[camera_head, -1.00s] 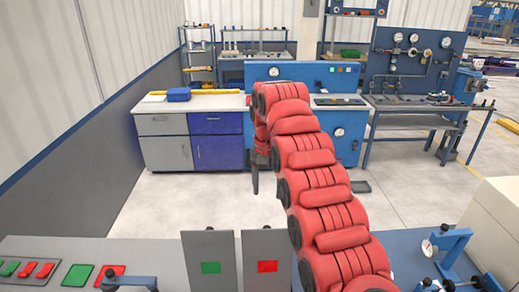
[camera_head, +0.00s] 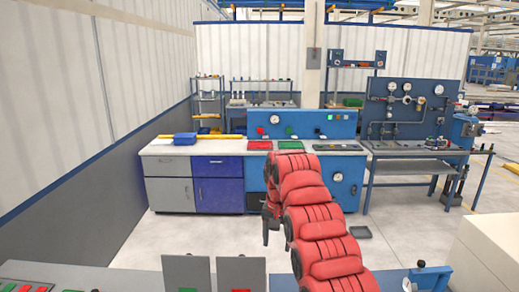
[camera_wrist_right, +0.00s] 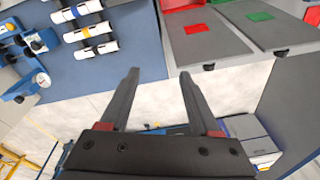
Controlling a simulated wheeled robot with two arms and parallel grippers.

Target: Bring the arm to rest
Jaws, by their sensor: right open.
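My right arm (camera_head: 320,227), red and segmented, reaches forward from the lower right in the head view and bends down at its far end. My right gripper (camera_head: 268,230) hangs there, pointing down, seen against the floor and the far cabinets. In the right wrist view my right gripper (camera_wrist_right: 159,74) has its two dark fingers apart, with nothing between them. My left gripper is not in view.
Two grey panels, one with a green square (camera_head: 187,275) and one with a red square (camera_head: 240,276), stand at the near table's edge. Several white pipes (camera_wrist_right: 90,28) lie on a blue surface in the wrist view. A far workbench (camera_head: 167,149) stands across open floor.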

